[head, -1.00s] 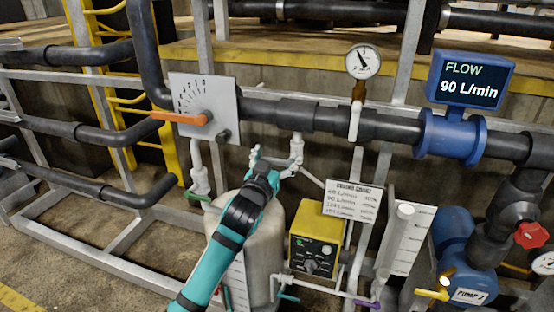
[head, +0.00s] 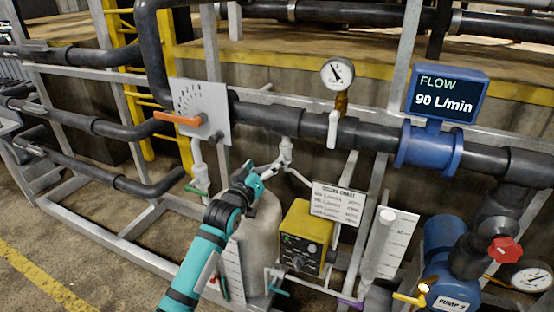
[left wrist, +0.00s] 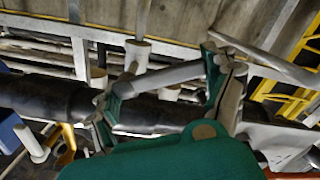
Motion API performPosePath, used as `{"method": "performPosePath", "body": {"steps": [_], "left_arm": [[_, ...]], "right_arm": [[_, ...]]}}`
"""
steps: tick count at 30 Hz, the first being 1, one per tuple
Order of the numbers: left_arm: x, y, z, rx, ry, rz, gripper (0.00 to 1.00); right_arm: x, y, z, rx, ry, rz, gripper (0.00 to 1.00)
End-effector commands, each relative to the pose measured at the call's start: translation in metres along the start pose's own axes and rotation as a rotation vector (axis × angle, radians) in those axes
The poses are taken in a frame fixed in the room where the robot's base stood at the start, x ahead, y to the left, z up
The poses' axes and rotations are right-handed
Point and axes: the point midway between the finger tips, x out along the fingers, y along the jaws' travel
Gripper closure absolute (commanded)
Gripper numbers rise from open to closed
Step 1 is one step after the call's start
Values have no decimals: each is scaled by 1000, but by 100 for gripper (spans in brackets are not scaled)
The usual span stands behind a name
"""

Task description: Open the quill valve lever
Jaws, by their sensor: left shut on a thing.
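The quill valve (head: 286,152) is a small pale grey fitting below the dark main pipe, left of the pressure gauge. Its pale lever (head: 265,169) reaches down-left from it to my left gripper (head: 257,180). The gripper is shut on the lever at the end of my teal arm. In the left wrist view, the grey lever (left wrist: 170,77) runs across between the two fingers of my left gripper (left wrist: 168,92). The contact is partly hidden in the head view. My right gripper does not show.
A white dial plate (head: 205,108) with an orange lever (head: 178,119) stands to the left. A pale tank (head: 262,235) and a yellow box (head: 305,238) lie below. The blue flow display (head: 446,93) reads 90 L/min. A white chart sign (head: 338,203) hangs near the valve.

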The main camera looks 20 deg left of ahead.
Motion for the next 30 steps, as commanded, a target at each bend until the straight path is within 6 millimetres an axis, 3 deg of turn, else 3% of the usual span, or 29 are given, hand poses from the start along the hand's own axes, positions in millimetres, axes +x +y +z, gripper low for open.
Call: {"method": "performPosePath", "body": {"steps": [11, 30], "left_arm": [[-1, 0, 16, -363, -13, -4, 73], [-2, 5, 36, -915, -13, -9, 73]], "right_arm": [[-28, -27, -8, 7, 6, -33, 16], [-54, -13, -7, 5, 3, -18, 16]]}}
